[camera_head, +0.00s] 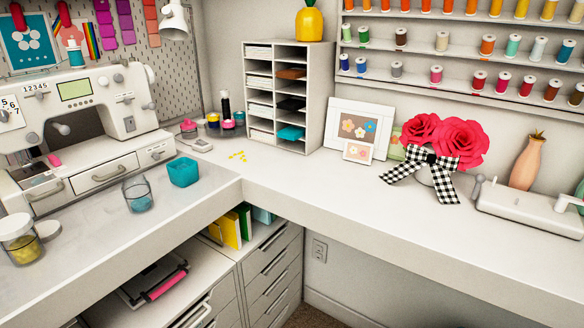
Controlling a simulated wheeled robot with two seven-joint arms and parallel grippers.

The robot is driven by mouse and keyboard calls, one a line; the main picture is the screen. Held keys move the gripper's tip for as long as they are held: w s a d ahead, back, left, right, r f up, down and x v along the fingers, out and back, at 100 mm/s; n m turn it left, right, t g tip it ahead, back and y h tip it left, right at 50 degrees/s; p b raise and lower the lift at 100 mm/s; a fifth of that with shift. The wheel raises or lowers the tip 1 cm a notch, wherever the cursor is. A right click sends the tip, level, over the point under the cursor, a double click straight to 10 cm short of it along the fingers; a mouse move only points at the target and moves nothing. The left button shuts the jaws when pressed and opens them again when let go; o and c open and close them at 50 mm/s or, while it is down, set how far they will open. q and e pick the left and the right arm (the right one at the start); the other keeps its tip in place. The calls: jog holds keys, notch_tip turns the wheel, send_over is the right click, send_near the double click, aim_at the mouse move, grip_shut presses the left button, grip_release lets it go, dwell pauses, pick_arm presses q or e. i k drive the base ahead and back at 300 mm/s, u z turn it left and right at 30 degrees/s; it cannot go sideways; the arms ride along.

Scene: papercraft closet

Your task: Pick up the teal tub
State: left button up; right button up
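The teal tub (183,172) is a small open square container. It stands upright on the left part of the white counter (350,195), near the inner corner and just right of the sewing machine. A clear glass jar (138,194) with blue contents stands to its left and a little closer to me, apart from it. Nothing covers the tub. Neither of my grippers shows in the head view.
A white sewing machine (85,120) stands at the left, and a lidded jar (20,240) is in front of it. Small yellow pieces (238,156) lie behind the tub. A cubby shelf (287,95), frames and red paper flowers (455,140) stand further back. The counter's front edge runs close by the tub.

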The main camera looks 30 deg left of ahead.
aim_at(182, 173)
jog(key=z, duration=0.45)
jog(key=i, duration=0.4)
jog(key=u, duration=2.4)
